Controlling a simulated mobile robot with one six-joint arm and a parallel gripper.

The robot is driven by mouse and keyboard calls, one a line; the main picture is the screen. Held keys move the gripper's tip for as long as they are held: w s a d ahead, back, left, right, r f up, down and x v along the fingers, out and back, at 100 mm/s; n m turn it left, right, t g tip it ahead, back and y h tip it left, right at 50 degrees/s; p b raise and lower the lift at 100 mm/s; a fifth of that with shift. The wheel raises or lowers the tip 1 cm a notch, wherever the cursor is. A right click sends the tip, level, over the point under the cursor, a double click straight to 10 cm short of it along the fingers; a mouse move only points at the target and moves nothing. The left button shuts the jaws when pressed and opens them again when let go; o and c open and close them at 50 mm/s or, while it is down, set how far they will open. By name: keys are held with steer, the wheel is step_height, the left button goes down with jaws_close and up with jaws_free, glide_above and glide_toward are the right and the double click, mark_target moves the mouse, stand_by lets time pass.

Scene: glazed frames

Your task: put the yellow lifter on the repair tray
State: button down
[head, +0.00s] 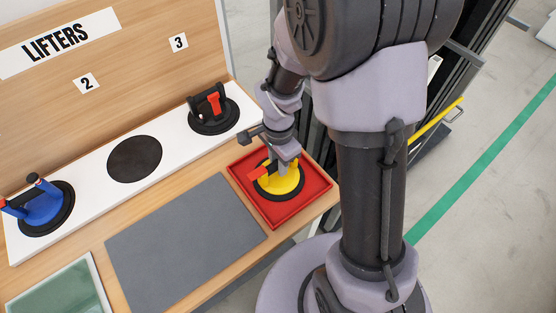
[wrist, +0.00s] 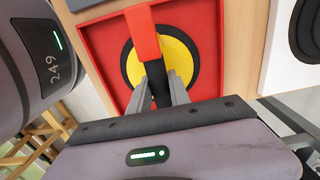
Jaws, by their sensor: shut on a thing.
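The yellow lifter (head: 283,187) has a yellow disc with a black rim, a dark handle and a red lever. It is over the red tray (head: 315,188) at the right end of the bench, within the tray's outline. I cannot tell whether its rim touches the tray floor. My gripper (head: 284,163) is above it, shut on its dark handle. In the wrist view, the fingers (wrist: 160,90) close around the handle, with the yellow disc (wrist: 183,58) behind and the red tray (wrist: 103,45) around it. The gripper hides part of the handle.
A white shelf (head: 90,208) holds a blue lifter (head: 40,208), an empty dark round pad (head: 135,158) and a black lifter with a red lever (head: 211,105). A clear grey mat (head: 185,245) lies left of the tray. A framed glass pane (head: 62,292) lies at lower left.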

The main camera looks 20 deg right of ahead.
steer(key=c, duration=1.2)
jaws_free()
steer(key=shift+f, duration=0.1)
step_height(320, 180, up, 12)
steer(key=p, duration=0.4)
steer(key=s+a+r+n+t+y, duration=0.1)
steer(key=s+a+r+n+t, duration=0.1)
steer(key=s+r+n, duration=0.3)
steer(key=s+a+r+n+t+y, duration=0.1)
steer(key=s+a+r+n+t, duration=0.1)
steer(key=s+r+n, duration=0.3)
step_height(320, 180, up, 6)
steer(key=s+t, duration=0.1)
steer(key=s, duration=0.2)
steer(key=shift+f+t, duration=0.25)
steer(key=shift+t, duration=0.15)
